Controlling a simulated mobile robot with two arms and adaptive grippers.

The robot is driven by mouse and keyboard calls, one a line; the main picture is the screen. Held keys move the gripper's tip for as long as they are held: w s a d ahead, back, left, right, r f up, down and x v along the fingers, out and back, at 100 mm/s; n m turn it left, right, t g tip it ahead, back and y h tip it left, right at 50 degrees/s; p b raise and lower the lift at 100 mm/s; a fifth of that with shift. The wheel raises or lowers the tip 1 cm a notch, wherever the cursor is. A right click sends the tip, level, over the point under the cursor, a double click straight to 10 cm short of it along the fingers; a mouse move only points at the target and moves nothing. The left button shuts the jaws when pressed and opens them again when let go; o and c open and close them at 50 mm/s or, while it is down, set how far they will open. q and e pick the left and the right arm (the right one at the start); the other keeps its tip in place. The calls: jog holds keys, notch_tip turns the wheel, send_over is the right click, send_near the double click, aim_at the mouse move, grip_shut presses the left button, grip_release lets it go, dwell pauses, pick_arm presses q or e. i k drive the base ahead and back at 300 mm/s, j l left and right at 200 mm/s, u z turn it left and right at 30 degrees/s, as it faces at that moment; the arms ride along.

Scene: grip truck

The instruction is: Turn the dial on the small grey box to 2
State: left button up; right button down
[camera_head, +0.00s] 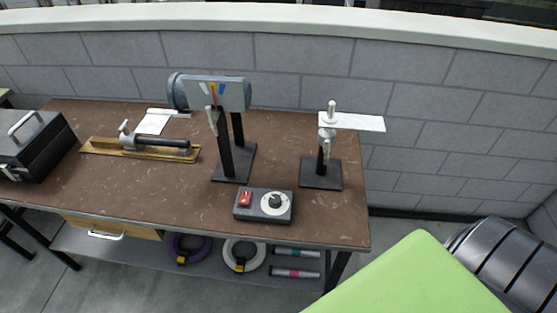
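The small grey box (263,207) lies near the front edge of the brown workbench, right of centre. Its top carries a round white dial (274,203) with a dark knob in the middle, on the right side. A red switch (245,198) sits on the left side of the top. The dial's markings and setting are too small to read. Neither of my grippers is in view, and nothing touches the box.
Behind the box stand a grey cylinder device on a post (210,93) and a clamp stand with a white plate (352,122). A wooden-based tool (140,149) and a black case (33,146) are left. A green surface (410,280) is front right. The bench (150,190) left of the box is clear.

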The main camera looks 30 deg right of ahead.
aim_at(275, 201)
jog(key=z, duration=0.8)
jog(key=k+l, duration=0.05)
